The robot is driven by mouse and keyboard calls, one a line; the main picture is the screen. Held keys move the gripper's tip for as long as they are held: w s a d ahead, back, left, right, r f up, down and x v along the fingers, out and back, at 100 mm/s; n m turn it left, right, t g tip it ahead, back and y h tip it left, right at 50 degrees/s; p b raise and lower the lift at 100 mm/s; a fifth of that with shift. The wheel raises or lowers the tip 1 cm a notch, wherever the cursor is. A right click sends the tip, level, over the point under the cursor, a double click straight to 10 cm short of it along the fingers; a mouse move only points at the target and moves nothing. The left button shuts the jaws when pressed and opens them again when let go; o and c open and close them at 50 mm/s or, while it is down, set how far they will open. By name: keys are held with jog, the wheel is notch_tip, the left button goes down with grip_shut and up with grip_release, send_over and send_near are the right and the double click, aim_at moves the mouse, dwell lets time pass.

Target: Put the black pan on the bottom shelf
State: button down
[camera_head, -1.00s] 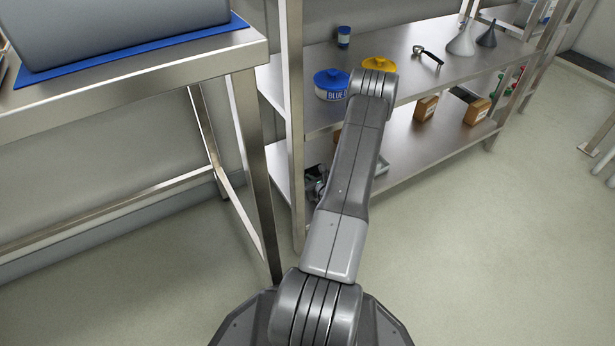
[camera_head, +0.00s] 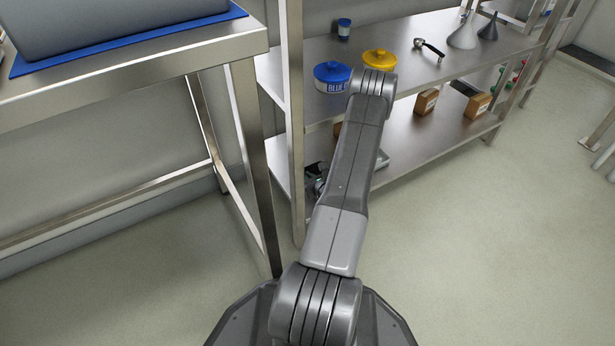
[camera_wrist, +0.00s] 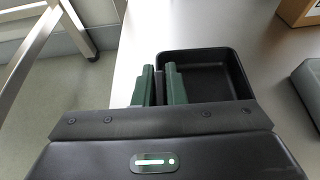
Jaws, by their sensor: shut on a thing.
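The black pan (camera_wrist: 208,70) shows in the wrist view as a dark, rounded rectangular tray, low over or on a grey shelf surface. My gripper (camera_wrist: 159,85) has its two green fingers closed on the pan's left wall, with the right finger on the inner side. Whether the pan touches the surface cannot be told. In the head view my arm hides the pan, and only a small dark part of the gripper end shows by the bottom shelf (camera_head: 410,140), left of my arm.
Cardboard boxes (camera_head: 427,102) stand on the bottom shelf to the right. A grey object (camera_wrist: 307,85) lies right of the pan. A metal shelf post (camera_head: 294,130) stands left of my arm. The upper shelf holds a blue-lidded tub (camera_head: 332,78) and a yellow-lidded tub (camera_head: 380,62).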

jog(key=shift+f, duration=0.2)
jog(key=c, duration=1.4)
grip_release()
